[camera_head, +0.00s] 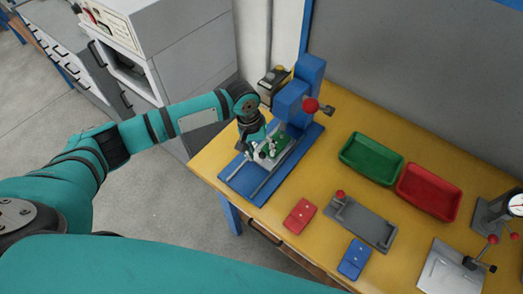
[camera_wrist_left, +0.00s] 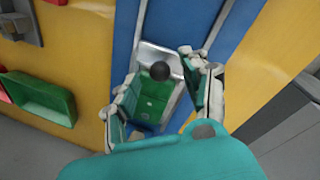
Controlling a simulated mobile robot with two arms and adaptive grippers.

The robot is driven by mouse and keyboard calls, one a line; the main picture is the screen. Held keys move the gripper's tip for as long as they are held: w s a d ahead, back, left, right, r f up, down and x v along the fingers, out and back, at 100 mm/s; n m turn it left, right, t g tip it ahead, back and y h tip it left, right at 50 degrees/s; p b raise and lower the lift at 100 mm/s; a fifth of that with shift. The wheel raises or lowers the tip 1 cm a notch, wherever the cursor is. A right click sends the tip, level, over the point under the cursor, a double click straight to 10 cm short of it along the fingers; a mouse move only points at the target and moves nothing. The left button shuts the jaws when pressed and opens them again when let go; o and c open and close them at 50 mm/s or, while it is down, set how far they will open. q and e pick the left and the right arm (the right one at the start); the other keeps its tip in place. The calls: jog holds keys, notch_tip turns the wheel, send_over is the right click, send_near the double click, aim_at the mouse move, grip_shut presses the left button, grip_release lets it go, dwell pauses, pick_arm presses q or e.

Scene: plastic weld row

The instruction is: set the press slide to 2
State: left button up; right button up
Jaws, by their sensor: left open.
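The blue press (camera_head: 299,97) stands at the back left of the yellow table, on a long blue base with two rails (camera_head: 270,172). Its slide sits on the rails near the press head and carries a green part (camera_head: 272,144). No scale marks are readable. My right gripper is not in view.
A green tray (camera_head: 345,155) and a red tray (camera_head: 402,205) lie right of the press. A red block (camera_head: 299,216), a grey fixture (camera_head: 365,226) and a blue block (camera_head: 354,259) lie in front. A gauge stand (camera_head: 490,217) is at the right edge.

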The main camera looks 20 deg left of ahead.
pick_arm(q)
jog(key=shift+d+f, duration=0.15)
jog(key=shift+f, duration=0.65)
grip_shut()
jog(key=shift+w, duration=0.1)
